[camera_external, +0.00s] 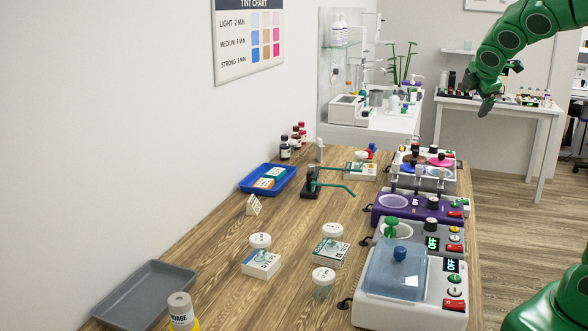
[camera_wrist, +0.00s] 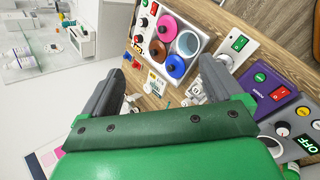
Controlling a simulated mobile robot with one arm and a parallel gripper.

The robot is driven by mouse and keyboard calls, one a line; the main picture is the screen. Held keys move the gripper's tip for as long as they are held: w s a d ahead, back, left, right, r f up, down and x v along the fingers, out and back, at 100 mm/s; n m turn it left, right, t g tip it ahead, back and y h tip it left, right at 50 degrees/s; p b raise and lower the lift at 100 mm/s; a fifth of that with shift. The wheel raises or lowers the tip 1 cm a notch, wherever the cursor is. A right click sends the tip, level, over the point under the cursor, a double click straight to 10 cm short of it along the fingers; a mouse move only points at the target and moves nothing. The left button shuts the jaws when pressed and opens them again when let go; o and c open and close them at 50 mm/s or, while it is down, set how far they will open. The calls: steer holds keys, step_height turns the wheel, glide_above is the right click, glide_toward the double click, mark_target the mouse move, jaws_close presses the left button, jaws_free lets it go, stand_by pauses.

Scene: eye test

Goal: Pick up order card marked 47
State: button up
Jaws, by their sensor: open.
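I cannot make out the number 47 on any card. In the external view a small cream tent card (camera_external: 254,206) stands on the wooden table, its marking too small to read. My gripper (camera_external: 488,97) is high above the table's far right side, well away from these. In the wrist view my gripper (camera_wrist: 162,68) is open, with nothing between its fingers.
A blue tray (camera_external: 288,186) with small packs and a grey empty tray (camera_external: 150,309) lie along the left edge. Lidded machines, including a purple warmer (camera_external: 418,210), line the right edge. Bare wood shows mid-table.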

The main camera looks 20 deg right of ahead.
steer(key=w+a+f+n+t+y, duration=0.35)
steer(key=w+a+n, duration=0.55)
steer(key=w, duration=0.4)
steer(key=w+a+f+n+t+y, duration=0.2)
steer(key=w+a+f+n, duration=0.2)
steer(key=w+a+n, duration=0.55)
steer(key=n+g+y, duration=0.5)
steer(key=n+y, duration=0.6)
steer(key=n, duration=0.2)
glide_toward(253, 201)
steer(key=shift+w+a+f+h, duration=0.1)
steer(key=shift+a+f+h, duration=0.15)
steer(key=shift+a, duration=0.4)
steer(key=shift+x, duration=0.85)
steer(key=shift+w+x, duration=0.25)
steer(key=shift+x, duration=1.7)
steer(key=shift+w+a+f, duration=0.25)
steer(key=shift+a, duration=0.05)
steer(key=shift+w+a, duration=0.25)
steer(key=shift+a, duration=0.05)
